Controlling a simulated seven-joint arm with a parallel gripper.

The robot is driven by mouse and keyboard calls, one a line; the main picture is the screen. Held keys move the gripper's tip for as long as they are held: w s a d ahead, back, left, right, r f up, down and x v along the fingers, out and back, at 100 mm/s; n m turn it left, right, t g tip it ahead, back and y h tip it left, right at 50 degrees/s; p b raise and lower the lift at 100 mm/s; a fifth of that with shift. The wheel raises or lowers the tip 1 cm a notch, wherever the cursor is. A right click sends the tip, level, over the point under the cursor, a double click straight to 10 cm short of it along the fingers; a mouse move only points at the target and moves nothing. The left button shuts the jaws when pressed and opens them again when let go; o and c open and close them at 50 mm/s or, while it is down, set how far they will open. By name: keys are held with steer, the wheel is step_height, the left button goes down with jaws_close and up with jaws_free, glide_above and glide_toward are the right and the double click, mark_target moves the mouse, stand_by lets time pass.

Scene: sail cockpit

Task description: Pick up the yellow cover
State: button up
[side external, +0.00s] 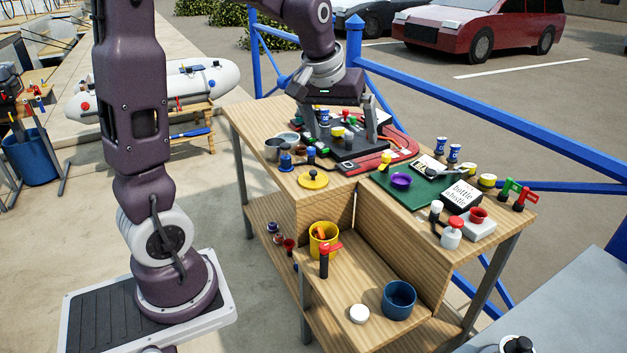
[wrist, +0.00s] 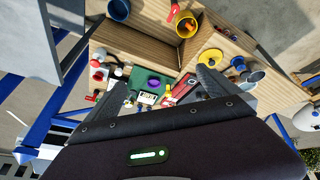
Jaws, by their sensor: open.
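The yellow cover (side external: 313,180) is a flat round disc with a dark knob standing up from its middle. It lies on the upper wooden bench top near its front edge. It also shows in the wrist view (wrist: 210,58), just beyond the fingers. My gripper (side external: 342,133) points down over the back of the bench, above a dark tray with small items, behind and to the right of the cover. Its fingers are spread with nothing clearly held between them; they also show in the wrist view (wrist: 198,82). The fingers are apart from the cover.
A blue-based knob (side external: 286,162) and metal cups (side external: 274,149) stand close to the cover. A red-edged tray (side external: 398,150) lies behind. The green mat (side external: 382,186) holds a purple bowl (side external: 401,181). On the lower shelf are a yellow bucket (side external: 323,245) and a blue cup (side external: 398,299).

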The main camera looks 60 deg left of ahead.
steer(key=w+a+f+n+g+y, duration=0.15)
steer(key=w+a+f+n, duration=0.35)
steer(key=a+f, duration=0.7)
steer(key=g, duration=0.1)
glide_above(314, 171)
steer(key=s+d, duration=0.1)
steer(key=d, duration=0.1)
steer(key=shift+n+y, duration=0.35)
steer(key=shift+n, duration=0.05)
step_height(314, 171, down, 7)
steer(key=shift+f, duration=0.1)
steer(key=x, duration=0.7)
steer(key=shift+s+d+f, duration=0.1)
steer(key=shift+f, duration=0.05)
steer(key=c, duration=1.2)
steer(key=shift+o, duration=0.2)
step_height(314, 171, up, 15)
steer(key=s+d+n+g, duration=0.3)
steer(key=d+n, duration=0.3)
steer(key=d, duration=0.6)
steer(key=shift+t, duration=0.25)
steer(key=shift+w+a+f, duration=0.1)
steer(key=shift+f, duration=6.05)
steer(key=shift+w+a+f, duration=0.1)
steer(key=shift+f, duration=6)
